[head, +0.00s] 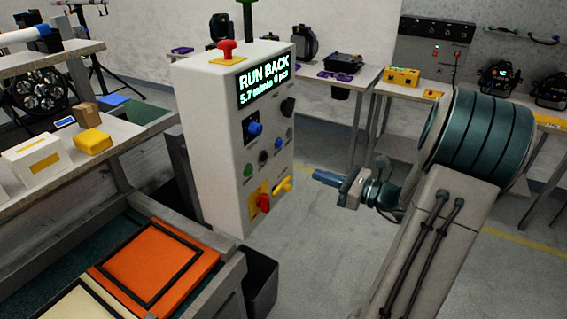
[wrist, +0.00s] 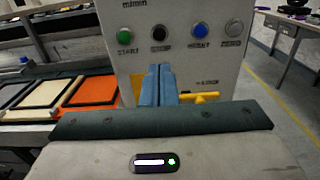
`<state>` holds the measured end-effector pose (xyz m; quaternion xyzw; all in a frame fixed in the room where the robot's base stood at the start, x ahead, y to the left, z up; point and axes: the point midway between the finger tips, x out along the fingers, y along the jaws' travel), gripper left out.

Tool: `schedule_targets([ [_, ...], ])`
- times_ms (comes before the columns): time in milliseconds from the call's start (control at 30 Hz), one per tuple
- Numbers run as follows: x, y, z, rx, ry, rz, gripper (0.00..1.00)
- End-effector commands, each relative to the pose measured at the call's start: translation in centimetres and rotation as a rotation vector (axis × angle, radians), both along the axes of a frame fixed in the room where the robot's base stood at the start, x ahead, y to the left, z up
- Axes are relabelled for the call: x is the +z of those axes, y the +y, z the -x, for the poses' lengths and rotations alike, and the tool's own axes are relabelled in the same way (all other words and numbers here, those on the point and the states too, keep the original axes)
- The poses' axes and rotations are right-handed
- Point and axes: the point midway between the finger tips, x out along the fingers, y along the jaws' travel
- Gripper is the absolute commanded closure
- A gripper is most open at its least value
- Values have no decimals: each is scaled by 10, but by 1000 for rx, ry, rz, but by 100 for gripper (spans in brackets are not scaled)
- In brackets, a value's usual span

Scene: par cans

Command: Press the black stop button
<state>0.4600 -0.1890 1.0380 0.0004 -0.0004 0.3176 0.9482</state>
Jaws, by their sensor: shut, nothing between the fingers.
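The black button (head: 263,157) is in the slanting row of buttons on the front of the white control box (head: 210,130), between a green and a blue button. In the wrist view the black button (wrist: 158,32) is just above my fingertips, with a label under it too blurred to read. My gripper (head: 316,175) is shut and empty, in front of the panel and to its right in the head view, apart from it. In the wrist view my gripper (wrist: 160,70) points at the panel below the button row. The black button is not covered.
Near it are the green START button (wrist: 124,33), a blue button (wrist: 199,30) and a grey button (wrist: 234,28). A yellow lever (wrist: 200,97) juts out below right. A red switch (head: 264,203) and a blue knob (head: 254,129) are on the panel. The display (head: 263,80) reads RUN BACK.

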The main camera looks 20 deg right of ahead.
Motion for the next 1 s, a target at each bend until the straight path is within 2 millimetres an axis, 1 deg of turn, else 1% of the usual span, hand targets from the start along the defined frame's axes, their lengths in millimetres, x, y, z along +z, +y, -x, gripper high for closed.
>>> schedule_targets([
  [167, 1, 12, -14, 4, 0, -1, 100],
  [500, 1, 55, -71, 6, 1, -2, 100],
  [633, 1, 69, -90, 4, 1, -1, 100],
  [800, 1, 81, -105, 3, 0, 0, 100],
  [1000, 0, 84, -111, 1, 0, 1, 100],
])
